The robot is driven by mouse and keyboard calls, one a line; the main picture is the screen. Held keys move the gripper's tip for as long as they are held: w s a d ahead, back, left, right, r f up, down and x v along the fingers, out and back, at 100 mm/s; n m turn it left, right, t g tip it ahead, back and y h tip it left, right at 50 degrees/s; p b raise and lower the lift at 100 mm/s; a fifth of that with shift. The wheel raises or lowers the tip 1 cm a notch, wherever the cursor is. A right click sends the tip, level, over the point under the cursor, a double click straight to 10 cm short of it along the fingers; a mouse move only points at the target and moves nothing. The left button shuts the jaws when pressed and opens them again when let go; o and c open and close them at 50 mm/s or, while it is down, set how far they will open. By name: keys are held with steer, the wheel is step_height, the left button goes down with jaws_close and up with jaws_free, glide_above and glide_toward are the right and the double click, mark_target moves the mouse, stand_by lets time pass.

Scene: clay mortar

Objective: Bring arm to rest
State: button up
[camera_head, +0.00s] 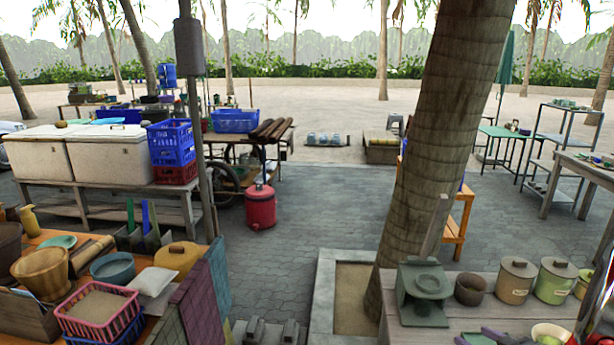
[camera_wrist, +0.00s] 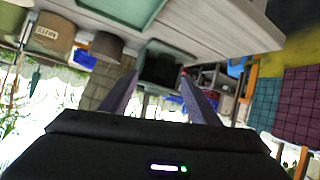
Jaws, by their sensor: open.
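My gripper (camera_wrist: 159,76) shows in the wrist view with its two fingers spread apart. No object is seen held between them. The wrist picture appears upside down, and a dark greenish box-like thing (camera_wrist: 160,66) shows beyond the gap between the fingers. I cannot tell its distance. My arm and gripper are not clearly seen in the head view. A tan clay mortar-like bowl (camera_head: 41,268) stands on the left table in the head view.
A palm trunk (camera_head: 437,140) rises right of centre. The right table holds a grey-green stand (camera_head: 422,292), a dark pot (camera_head: 470,289) and lidded canisters (camera_head: 515,281). The left table holds a pink basket (camera_head: 98,308). Paving (camera_head: 310,215) between them is largely clear.

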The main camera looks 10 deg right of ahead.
steer(key=w+a+r+m+g+h, duration=0.1)
steer(key=a+r+g+h, duration=0.1)
steer(key=a+r, duration=0.5)
steer(key=w+a+r+m+g+h, duration=0.1)
steer(key=a+r+h, duration=0.3)
steer(key=r, duration=0.5)
steer(key=s+a+r+g+y, duration=0.1)
steer(key=s+a+g+y, duration=0.1)
steer(key=s+a, duration=0.7)
steer(key=s+a+r+g+y, duration=0.1)
steer(key=s+a+y, duration=0.3)
steer(key=s+a, duration=0.6)
steer(key=a+r, duration=0.1)
steer(key=a, duration=0.7)
steer(key=shift+a+r+n+g+y, duration=0.2)
steer(key=shift+n+g+y, duration=0.1)
steer(key=shift+g, duration=0.1)
steer(key=shift+s, duration=0.1)
